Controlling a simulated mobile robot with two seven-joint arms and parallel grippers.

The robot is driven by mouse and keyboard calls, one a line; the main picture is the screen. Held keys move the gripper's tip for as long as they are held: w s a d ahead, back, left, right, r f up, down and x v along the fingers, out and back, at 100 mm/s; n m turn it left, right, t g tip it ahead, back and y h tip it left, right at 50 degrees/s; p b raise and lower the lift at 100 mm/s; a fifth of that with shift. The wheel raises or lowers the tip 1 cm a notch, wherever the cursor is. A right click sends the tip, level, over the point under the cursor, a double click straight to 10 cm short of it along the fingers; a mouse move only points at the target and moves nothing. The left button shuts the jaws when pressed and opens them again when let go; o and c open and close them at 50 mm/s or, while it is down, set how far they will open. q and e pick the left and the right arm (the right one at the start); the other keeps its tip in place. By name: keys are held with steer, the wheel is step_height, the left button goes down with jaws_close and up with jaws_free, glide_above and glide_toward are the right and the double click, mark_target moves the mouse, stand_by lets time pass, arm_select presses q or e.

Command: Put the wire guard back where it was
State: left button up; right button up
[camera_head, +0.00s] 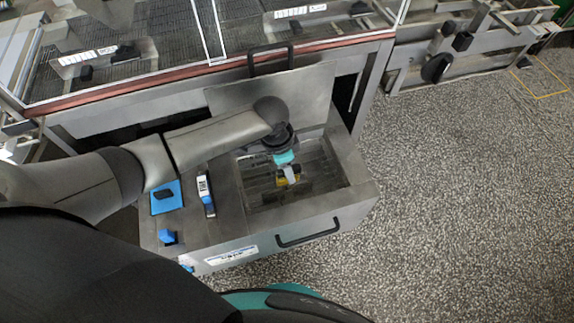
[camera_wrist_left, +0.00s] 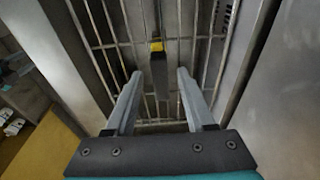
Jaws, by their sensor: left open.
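The wire guard (camera_wrist_left: 110,40) is a grid of metal bars seen close up in the left wrist view. A dark upright piece with a yellow band (camera_wrist_left: 157,68) shows over the grid, in line with the gap between my fingertips. In the head view, bars (camera_head: 262,188) show inside the open metal basin (camera_head: 352,168). My right gripper is not in view.
The basin's front has a black handle (camera_head: 307,233), and a raised metal panel (camera_head: 300,95) stands behind it. Blue items (camera_head: 167,197) and a blue-and-white item (camera_head: 205,194) lie on the metal top left of the basin. The speckled floor (camera_head: 450,200) at right is clear.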

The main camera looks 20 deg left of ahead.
mark_target(280, 171)
arm_select(q)
step_height(280, 171, up, 12)
steer(key=s+a+p, duration=0.1)
steer(key=p, duration=0.2)
steer(key=shift+a+r+p, duration=0.15)
steer(key=shift+a+p, duration=0.1)
steer(key=shift+p, duration=0.15)
steer(key=shift+c, duration=0.2)
stand_by(0.7)
